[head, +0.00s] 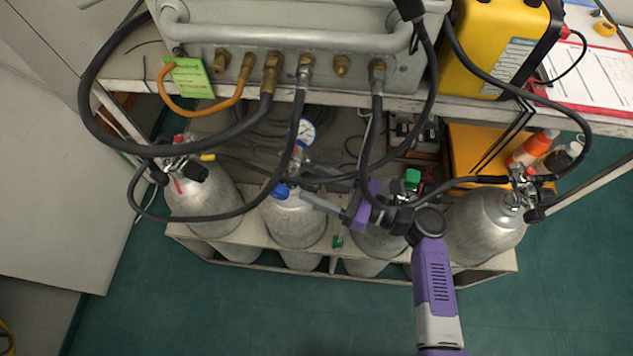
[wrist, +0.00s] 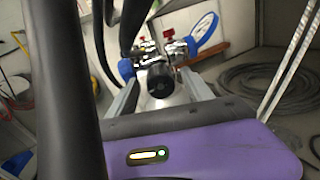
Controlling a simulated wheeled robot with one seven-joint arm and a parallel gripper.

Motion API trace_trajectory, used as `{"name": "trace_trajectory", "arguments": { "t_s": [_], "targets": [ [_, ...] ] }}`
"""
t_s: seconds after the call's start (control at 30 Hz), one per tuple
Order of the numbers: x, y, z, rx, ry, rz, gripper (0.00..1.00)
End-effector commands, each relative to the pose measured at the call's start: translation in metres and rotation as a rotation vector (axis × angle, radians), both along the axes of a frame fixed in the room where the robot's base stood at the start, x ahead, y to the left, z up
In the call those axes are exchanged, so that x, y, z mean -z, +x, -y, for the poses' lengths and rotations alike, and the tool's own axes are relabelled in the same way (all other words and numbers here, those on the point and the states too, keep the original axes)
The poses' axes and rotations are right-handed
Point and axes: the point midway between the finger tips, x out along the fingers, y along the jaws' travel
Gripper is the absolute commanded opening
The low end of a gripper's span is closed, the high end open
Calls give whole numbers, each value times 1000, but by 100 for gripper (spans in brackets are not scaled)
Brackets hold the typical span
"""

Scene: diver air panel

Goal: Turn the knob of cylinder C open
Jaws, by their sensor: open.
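Several silver cylinders stand in a rack; I cannot read a letter on any, so I cannot tell which is C. My gripper (head: 308,193) reaches left to the valve of the second cylinder from the left (head: 293,222). This valve has a blue knob (head: 281,190) and a gauge (head: 303,132). In the wrist view my gripper (wrist: 160,88) is open, its grey fingers on either side of a black round valve end (wrist: 160,82). Contact cannot be told. The blue knob (wrist: 126,68) shows to its left. The third cylinder (head: 376,240) is partly hidden by my wrist; a green knob (head: 412,179) shows above it.
Black hoses (head: 300,125) loop from the grey panel (head: 290,75) down around the valves and close to my wrist. The left cylinder (head: 205,205) and right cylinder (head: 483,228) have black knobs. A yellow case (head: 497,40) stands on the shelf. The green floor in front is clear.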

Motion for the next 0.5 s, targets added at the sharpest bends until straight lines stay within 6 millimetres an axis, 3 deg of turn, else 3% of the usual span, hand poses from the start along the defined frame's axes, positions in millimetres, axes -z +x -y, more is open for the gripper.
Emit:
{"name": "trace_trajectory", "arguments": {
  "t_s": [0.37,0.5],
  "targets": [
    [0,2,-6,0,0,1,59],
    [0,2,-6,0,0,1,32]
  ]
}}
